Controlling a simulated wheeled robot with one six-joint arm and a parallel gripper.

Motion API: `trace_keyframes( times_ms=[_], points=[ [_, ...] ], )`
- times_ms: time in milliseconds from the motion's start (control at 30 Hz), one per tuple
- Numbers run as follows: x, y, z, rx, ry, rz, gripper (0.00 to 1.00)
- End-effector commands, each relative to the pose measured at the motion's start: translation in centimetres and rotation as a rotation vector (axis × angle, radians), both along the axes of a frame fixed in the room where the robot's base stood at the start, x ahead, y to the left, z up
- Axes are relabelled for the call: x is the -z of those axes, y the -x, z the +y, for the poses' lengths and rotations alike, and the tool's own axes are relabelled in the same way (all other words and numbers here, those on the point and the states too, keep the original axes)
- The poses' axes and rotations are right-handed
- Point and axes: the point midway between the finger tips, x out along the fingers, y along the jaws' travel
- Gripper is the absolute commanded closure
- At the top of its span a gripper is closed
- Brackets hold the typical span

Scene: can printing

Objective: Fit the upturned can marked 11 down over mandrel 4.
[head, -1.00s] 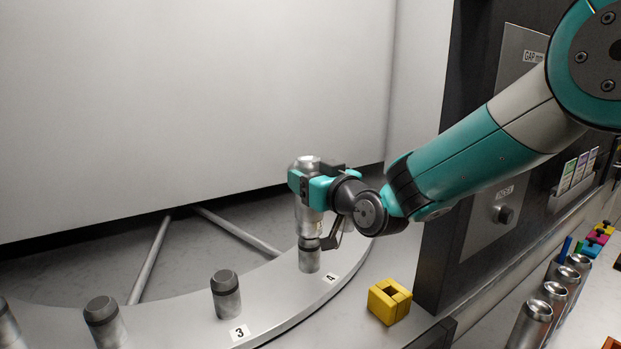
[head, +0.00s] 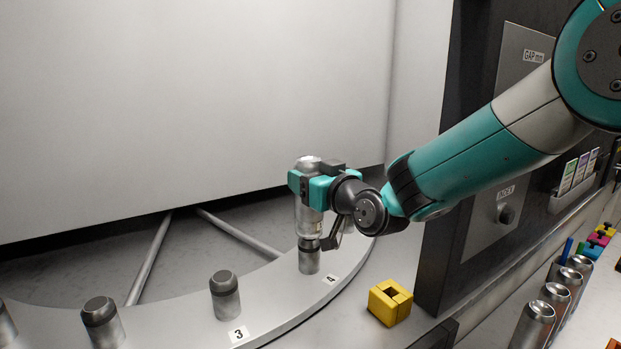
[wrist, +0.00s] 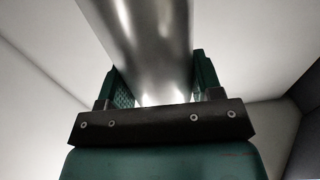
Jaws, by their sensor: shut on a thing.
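My gripper (head: 312,188) is shut on an upturned silver can (head: 308,219) above the ring's edge. In the wrist view the can (wrist: 143,45) stands between the two green finger pads. I cannot read a mark on it. Mandrel 4 (head: 309,262) is a metal post with a dark top, beside the label 4. The can is upright over it, and its lower rim is at about the mandrel's top. I cannot tell whether the rim is around the top or just above it; part of my gripper covers the right side there.
Mandrel 3 (head: 225,296) and another bare mandrel (head: 102,322) stand to the left on the grey ring (head: 270,325). A yellow block (head: 390,302) sits right of mandrel 4. Several cans (head: 533,326) stand at the lower right, beside a dark panel (head: 440,230).

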Motion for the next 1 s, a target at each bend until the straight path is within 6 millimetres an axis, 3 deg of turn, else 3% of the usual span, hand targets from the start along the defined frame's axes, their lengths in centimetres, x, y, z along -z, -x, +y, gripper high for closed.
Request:
trace_keyframes(
  times_ms=[1000],
  points=[
    [0.85, 0.00, 0.00, 0.000, 0.000, 0.000, 0.62]
  ],
)
